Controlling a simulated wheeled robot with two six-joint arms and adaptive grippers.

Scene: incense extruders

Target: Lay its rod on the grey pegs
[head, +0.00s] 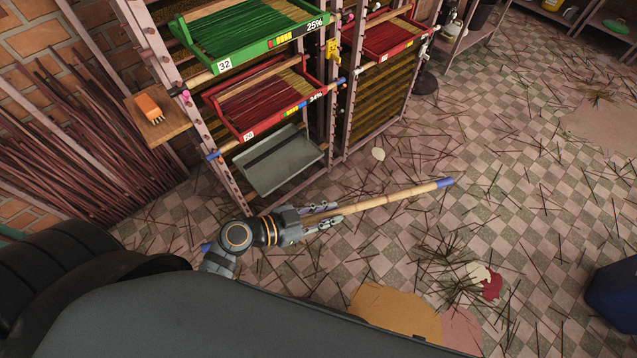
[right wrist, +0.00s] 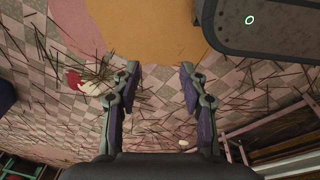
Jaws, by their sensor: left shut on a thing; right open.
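A pale wooden rod (head: 390,199) with a blue end cap (head: 445,183) extends to the right from my left gripper (head: 325,216). Small pegs line the rack's left post (head: 165,70). I cannot make out for certain which of them are grey. My right gripper (right wrist: 160,70) is open and empty in the right wrist view, with floor beyond its fingers.
The rack holds a green tray (head: 196,66), a red tray (head: 212,97) and an empty grey tray (head: 280,160). A small wooden shelf (head: 158,129) with an orange item sticks out at left. Scattered sticks lie on the checkered floor (head: 500,230). A blue bin (head: 613,295) stands at right.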

